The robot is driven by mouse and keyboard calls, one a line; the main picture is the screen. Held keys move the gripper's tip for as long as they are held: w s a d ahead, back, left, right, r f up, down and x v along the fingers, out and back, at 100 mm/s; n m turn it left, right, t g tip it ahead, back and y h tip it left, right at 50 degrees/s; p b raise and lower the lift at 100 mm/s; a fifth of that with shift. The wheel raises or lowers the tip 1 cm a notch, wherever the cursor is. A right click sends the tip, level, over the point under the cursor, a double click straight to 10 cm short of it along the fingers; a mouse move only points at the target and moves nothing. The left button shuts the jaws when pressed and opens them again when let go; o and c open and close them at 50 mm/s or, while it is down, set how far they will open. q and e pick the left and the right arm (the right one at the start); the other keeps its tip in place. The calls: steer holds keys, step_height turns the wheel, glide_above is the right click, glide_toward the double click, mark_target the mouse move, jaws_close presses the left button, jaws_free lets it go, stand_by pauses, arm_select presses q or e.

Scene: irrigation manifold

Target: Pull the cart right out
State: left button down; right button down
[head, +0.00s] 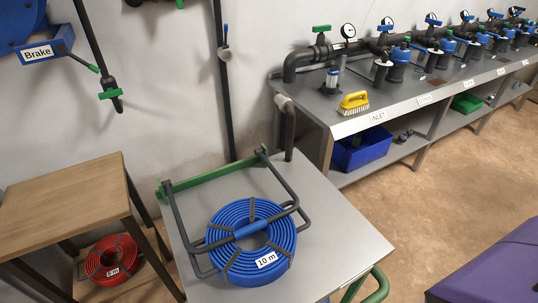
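The cart (325,222) has a flat grey top and stands between a wooden table and the manifold bench. A green tube handle (378,287) shows at its near right corner, partly cut off by the lower edge. A blue coiled hose (289,237) labelled "10 m" lies on the cart top. A dark tube frame with a blue grip (252,229) lies over the coil, and a green bar (212,178) runs along the cart's far end. The cart's wheels and lower part are hidden. Neither of my grippers is in view.
The wooden table (62,195) stands close at left, with a red coil (107,272) labelled "8 m" below. The manifold bench (415,97) runs along the wall at right. A purple object (497,262) is at lower right. Brown floor (420,195) is clear between.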

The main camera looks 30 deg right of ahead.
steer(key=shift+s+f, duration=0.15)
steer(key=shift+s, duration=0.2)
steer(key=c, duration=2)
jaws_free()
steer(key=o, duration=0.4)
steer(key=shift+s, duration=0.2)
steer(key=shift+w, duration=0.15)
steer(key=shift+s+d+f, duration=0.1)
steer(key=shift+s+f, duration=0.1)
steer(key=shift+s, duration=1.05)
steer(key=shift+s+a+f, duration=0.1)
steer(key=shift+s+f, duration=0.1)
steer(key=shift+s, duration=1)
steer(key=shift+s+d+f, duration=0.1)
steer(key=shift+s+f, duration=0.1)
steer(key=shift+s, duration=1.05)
